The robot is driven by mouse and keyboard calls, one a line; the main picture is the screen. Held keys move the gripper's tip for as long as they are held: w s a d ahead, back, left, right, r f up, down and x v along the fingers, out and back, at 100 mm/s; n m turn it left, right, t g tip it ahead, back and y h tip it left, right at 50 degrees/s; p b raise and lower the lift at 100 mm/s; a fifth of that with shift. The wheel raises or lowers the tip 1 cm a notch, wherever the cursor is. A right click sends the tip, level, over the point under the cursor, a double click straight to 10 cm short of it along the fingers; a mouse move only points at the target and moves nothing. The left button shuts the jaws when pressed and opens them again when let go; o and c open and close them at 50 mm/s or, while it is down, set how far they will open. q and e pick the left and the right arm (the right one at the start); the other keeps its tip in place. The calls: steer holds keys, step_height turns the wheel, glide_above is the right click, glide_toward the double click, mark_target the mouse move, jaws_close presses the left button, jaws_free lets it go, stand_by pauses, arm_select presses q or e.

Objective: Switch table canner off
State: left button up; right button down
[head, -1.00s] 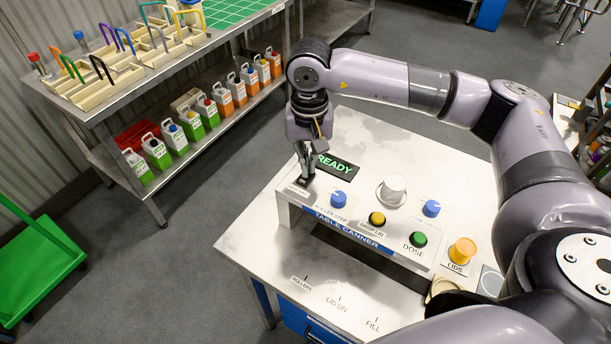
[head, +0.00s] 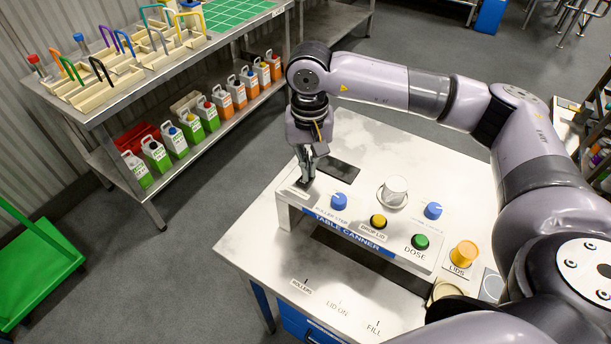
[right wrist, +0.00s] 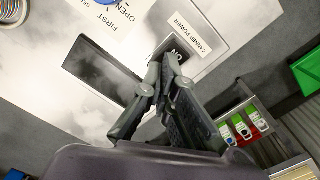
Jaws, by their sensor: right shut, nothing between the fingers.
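The table canner (head: 345,232) is a light panel on a metal table, with blue knobs, a yellow drop-lid button (head: 378,221) and a green dose button (head: 419,242). Its display (head: 338,171) is dark and blank; it also shows dark in the right wrist view (right wrist: 103,70). My right gripper (head: 304,183) is shut and empty, its fingertips down at the panel's left end. In the right wrist view the fingertips (right wrist: 170,57) are at the dark power switch (right wrist: 176,46) beside the "CANNER POWER" label (right wrist: 195,33), partly covering it. Contact is hard to tell. My left gripper is not in view.
A shelf rack (head: 165,75) at the left holds wire-handled trays and several bottles. A green cart (head: 40,262) is at the lower left. Grey floor is free between cart and table.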

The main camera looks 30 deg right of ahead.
steer(key=shift+r+p, duration=1.25)
steer(key=shift+r, duration=2)
